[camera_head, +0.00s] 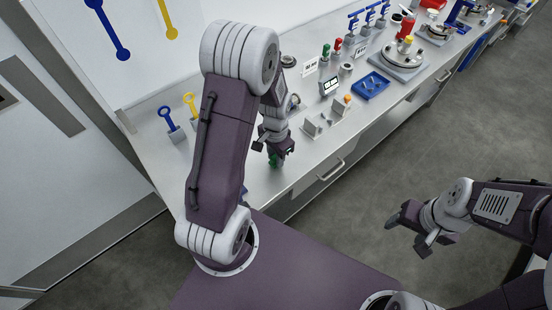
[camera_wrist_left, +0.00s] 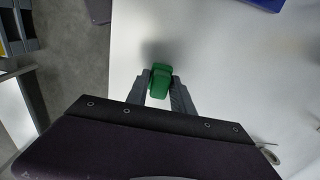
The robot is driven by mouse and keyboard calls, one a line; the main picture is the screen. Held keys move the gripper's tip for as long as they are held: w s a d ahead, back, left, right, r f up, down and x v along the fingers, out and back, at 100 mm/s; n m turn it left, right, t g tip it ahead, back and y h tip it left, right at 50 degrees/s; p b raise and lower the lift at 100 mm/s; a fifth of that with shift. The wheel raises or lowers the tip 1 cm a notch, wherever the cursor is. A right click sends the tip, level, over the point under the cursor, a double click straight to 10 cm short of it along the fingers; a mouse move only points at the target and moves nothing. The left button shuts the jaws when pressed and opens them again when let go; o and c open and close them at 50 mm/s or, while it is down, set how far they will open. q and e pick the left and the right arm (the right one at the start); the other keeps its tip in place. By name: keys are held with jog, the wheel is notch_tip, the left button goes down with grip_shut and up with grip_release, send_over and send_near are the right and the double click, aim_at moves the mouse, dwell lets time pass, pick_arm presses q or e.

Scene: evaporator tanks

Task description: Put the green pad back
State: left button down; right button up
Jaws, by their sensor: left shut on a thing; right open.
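The green pad (camera_head: 275,161) is a small green block at the tips of my left gripper (camera_head: 275,151), over the bench's near part in the head view. In the left wrist view the pad (camera_wrist_left: 160,81) sits between the two grey fingers of my left gripper (camera_wrist_left: 160,90), which is shut on it. A soft shadow lies on the bench beyond the pad; I cannot tell the exact gap below. My right gripper (camera_head: 408,236) is open and empty, out over the floor at the right, apart from the bench.
Grey blocks (camera_head: 312,127) stand right of my left gripper, near the bench (camera_head: 262,190) edge. A blue tray (camera_head: 370,86) lies further along. Green (camera_head: 326,51) and red (camera_head: 338,47) items stand behind. Blue (camera_head: 167,118) and yellow (camera_head: 190,104) tools stand at the left.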

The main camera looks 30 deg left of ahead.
pick_arm(q)
jog(key=shift+w+a+f, duration=0.1)
jog(key=shift+w+f, duration=0.05)
jog(key=shift+f, duration=0.65)
jog(key=shift+f, duration=0.1)
jog(key=c, duration=1.1)
grip_release()
notch_tip(320, 180, up, 12)
jog(key=shift+r+p, duration=0.2)
jog(key=shift+p, duration=0.15)
jog(key=s+d+f+n+t, duration=0.1)
jog(key=s+d+f+n, duration=0.1)
jog(key=s+d+n, duration=0.3)
jog(key=s, duration=0.3)
jog(key=shift+s, duration=0.3)
